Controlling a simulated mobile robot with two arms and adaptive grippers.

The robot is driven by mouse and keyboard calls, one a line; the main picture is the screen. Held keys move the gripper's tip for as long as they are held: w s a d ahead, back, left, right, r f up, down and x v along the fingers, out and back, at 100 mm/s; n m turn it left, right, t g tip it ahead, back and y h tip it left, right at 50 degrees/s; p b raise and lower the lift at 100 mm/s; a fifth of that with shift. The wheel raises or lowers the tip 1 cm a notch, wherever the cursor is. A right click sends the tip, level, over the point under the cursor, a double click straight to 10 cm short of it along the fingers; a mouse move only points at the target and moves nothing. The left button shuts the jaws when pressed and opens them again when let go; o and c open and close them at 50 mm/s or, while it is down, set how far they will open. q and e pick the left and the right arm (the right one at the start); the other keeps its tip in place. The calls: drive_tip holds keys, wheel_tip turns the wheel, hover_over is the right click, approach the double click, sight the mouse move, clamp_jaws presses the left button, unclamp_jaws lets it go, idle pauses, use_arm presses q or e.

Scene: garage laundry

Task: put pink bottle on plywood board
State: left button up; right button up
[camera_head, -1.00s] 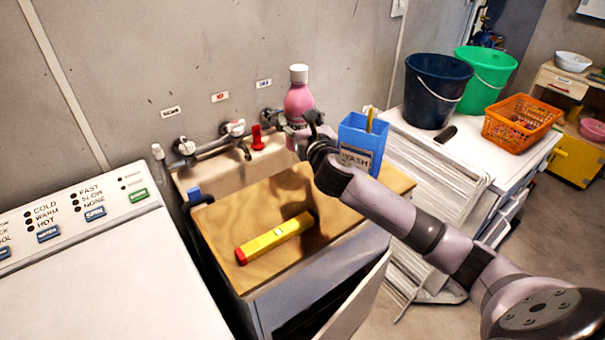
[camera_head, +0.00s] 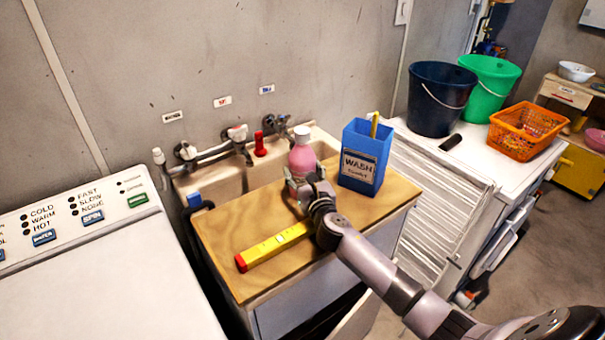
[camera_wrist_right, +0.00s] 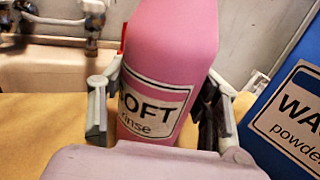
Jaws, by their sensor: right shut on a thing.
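The pink bottle (camera_head: 302,158) with a white cap stands upright at the plywood board (camera_head: 230,231), near its back edge by the sink. My right gripper (camera_head: 300,184) is shut around its lower body. In the right wrist view the bottle (camera_wrist_right: 165,60) shows a "SOFT rinse" label between the two fingers of the gripper (camera_wrist_right: 160,115). The bottle's base is hidden by the gripper, so I cannot tell whether it touches the board. My left gripper is not in view.
A blue WASH powder box (camera_head: 363,155) stands right of the bottle. A yellow level (camera_head: 272,246) lies on the board's front left. The sink (camera_head: 215,182) with taps is behind. A washer (camera_head: 100,275) stands left; buckets (camera_head: 440,98) stand right.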

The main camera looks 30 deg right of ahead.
drive_tip(key=o, duration=1.7)
drive_tip(key=shift+c, duration=0.2)
drive_tip(key=shift+r, duration=0.15)
drive_tip(key=shift+s, duration=0.4)
drive_tip(key=s, duration=0.3)
drive_tip(key=s+a, duration=0.1)
drive_tip(key=s, duration=0.3)
drive_tip(key=s+a+b, duration=0.1)
drive_tip(key=s, duration=0.3)
drive_tip(key=shift+s, duration=0.1)
